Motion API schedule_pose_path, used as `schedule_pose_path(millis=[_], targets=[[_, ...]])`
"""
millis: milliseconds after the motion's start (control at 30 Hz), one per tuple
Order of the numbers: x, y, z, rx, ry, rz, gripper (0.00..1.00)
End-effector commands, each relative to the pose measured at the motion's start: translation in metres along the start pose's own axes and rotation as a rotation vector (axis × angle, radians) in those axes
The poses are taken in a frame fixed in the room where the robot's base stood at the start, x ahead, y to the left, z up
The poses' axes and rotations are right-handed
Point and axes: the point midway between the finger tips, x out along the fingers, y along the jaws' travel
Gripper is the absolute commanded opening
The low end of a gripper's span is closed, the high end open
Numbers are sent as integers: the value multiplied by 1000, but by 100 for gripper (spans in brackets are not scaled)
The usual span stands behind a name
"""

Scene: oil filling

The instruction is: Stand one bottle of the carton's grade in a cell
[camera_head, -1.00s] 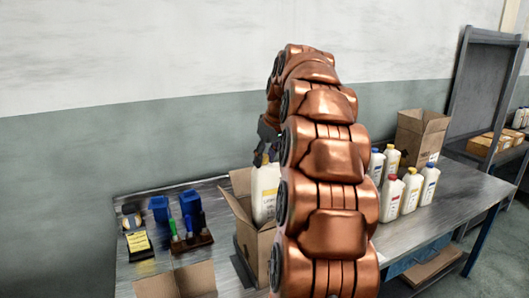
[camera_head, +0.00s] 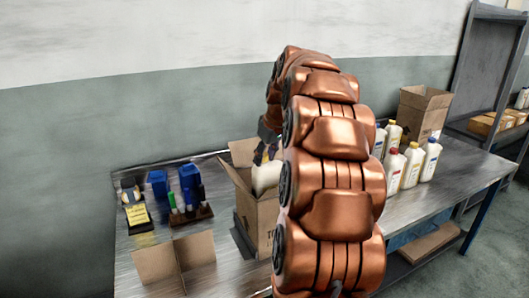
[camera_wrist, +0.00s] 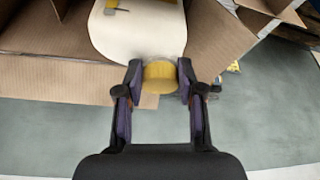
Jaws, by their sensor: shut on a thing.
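My gripper (camera_wrist: 160,82) is shut on the yellow cap of a white bottle (camera_wrist: 138,28), seen in the wrist view. In the head view the bottle (camera_head: 265,176) stands partly inside an open cardboard carton (camera_head: 257,220), its lower part hidden by the carton wall. My arm hides the carton's right side. Carton walls and flaps also surround the bottle in the wrist view (camera_wrist: 60,45). The cells inside the carton and the bottle's base cannot be seen. Several other white bottles (camera_head: 411,168) with red, blue and yellow caps stand on the table to the right of my arm.
A cardboard divider piece (camera_head: 176,262) stands at the table's front left. Blue containers (camera_head: 190,178), a rack of markers (camera_head: 190,215) and a yellow-labelled item (camera_head: 138,217) are at the back left. Another open carton (camera_head: 422,112) stands behind the bottles. The right front of the table (camera_head: 458,185) is clear.

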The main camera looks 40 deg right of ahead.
Motion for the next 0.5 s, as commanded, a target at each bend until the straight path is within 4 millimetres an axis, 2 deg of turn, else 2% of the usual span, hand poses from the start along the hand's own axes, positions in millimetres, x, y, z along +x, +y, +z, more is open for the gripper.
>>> schedule_pose_path(millis=[500], targets=[[48, -1, 19, 0, 4, 0, 0]])
